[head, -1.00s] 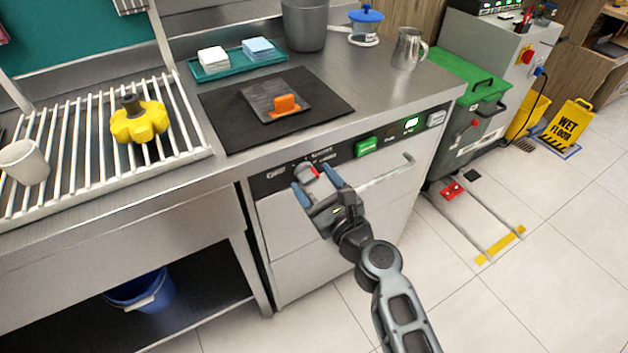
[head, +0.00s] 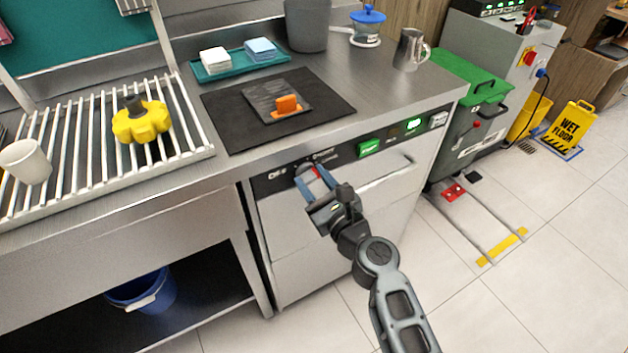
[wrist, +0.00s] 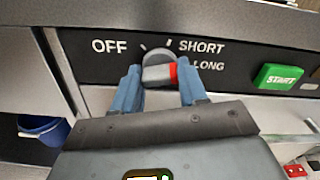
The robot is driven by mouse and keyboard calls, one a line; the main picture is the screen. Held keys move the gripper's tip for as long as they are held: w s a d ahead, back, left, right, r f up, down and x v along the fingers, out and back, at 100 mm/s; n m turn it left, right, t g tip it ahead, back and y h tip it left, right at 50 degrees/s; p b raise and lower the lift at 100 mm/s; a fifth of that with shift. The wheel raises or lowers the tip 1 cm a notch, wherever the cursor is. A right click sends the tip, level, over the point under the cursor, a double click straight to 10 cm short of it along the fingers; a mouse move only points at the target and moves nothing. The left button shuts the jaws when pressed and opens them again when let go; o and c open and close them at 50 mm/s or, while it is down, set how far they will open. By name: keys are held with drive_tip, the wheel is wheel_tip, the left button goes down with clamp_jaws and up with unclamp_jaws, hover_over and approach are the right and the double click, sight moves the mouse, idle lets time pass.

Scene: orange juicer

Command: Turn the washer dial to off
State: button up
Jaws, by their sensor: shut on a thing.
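The washer dial (wrist: 156,57) is a round grey knob with a raised grip on the washer's black control panel. In the wrist view OFF is printed to its left, SHORT to its upper right and LONG to its right. A red mark (wrist: 173,70) on the dial is on the right side of the grip, on the side of LONG. My gripper (wrist: 158,76) has its two blue fingers on either side of the dial's grip and is shut on it. In the head view my gripper (head: 313,182) is at the panel and partly covers the dial (head: 304,169).
A green START button (wrist: 278,77) is right of the dial. The washer's door handle (head: 388,174) sticks out below the panel. The steel counter above holds a black mat (head: 228,125) with an orange-handled scraper (head: 288,105). The floor (head: 440,290) to the right is mostly clear.

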drive_tip(key=shift+f+n, duration=0.1)
drive_tip(key=shift+n, duration=0.2)
drive_tip(key=n+b, duration=0.3)
drive_tip(key=n, duration=0.2)
drive_tip(key=shift+f, duration=0.1)
drive_tip(key=n+b, duration=1.1)
drive_tip(key=n, duration=0.7)
drive_tip(key=shift+a+f, duration=0.1)
drive_tip(key=shift+f, duration=0.05)
drive_tip(key=shift+n, duration=0.3)
drive_tip(key=o, duration=1.1)
drive_tip(key=shift+c, duration=0.2)
drive_tip(key=shift+s, duration=0.1)
